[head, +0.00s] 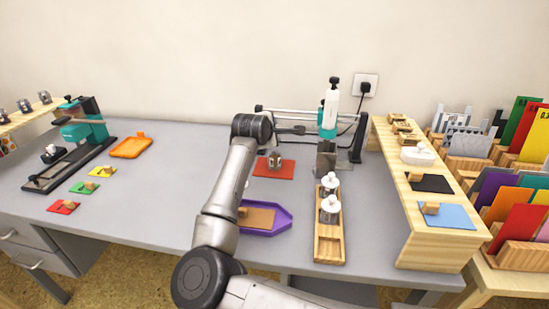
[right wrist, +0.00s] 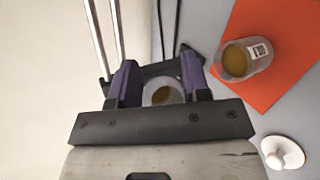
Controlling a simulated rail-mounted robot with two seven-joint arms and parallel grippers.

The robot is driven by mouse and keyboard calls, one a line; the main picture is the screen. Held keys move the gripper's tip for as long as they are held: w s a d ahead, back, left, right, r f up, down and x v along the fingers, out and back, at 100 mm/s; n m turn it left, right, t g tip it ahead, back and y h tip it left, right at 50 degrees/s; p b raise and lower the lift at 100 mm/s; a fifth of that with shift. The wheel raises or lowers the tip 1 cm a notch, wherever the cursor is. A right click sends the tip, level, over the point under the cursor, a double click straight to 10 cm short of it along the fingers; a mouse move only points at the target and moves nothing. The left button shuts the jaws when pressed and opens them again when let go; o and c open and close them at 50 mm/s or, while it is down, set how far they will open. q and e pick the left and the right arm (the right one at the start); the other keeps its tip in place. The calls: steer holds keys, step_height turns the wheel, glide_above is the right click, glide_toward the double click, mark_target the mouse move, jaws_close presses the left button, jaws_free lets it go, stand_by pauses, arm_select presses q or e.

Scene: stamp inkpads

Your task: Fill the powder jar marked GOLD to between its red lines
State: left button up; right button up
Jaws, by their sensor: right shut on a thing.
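My right gripper (head: 292,130) is above the bench behind the red-orange mat (head: 288,173). In the right wrist view, its purple fingers (right wrist: 162,88) are shut on a clear jar (right wrist: 161,95) with gold-brown powder in it. In the head view I cannot make out this held jar. A second jar (right wrist: 247,60), also with gold-brown powder, stands on the mat, nearer to me than the gripper; in the head view it looks grey (head: 275,161). Its white label is too small to read, and I cannot make out red lines. My left gripper is not in view.
A teal and white dispenser (head: 330,110) stands right of my gripper, by metal rods (head: 300,111). A wooden tray (head: 329,248) holds white-knobbed items (head: 329,208). A purple tray (head: 283,217) lies in front. A wooden shelf (head: 440,245) bounds the right.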

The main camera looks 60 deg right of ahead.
mark_target(275, 152)
stand_by(0.4)
steer(key=shift+r+n+g+p, duration=0.3)
steer(key=shift+r+g+p, duration=0.15)
steer(key=shift+p, duration=0.25)
steer(key=r+n+g+p, duration=0.1)
steer(key=p, duration=0.2)
steer(key=shift+s+r+g, duration=0.1)
steer(key=shift+r+g, duration=0.15)
steer(key=r+n+g+p, duration=0.1)
steer(key=n+p, duration=0.1)
steer(key=p, duration=0.1)
steer(key=shift+s+r+g, duration=0.1)
steer(key=shift+r+g, duration=0.1)
steer(key=shift+g, duration=0.1)
steer(key=r+n+g+p, duration=0.1)
steer(key=g+p, duration=0.1)
steer(key=n+g+p, duration=0.1)
steer(key=n+p, duration=0.1)
steer(key=p, duration=0.1)
steer(key=shift+s+r+n+g+h, duration=0.3)
steer(key=shift+s+r+g, duration=0.1)
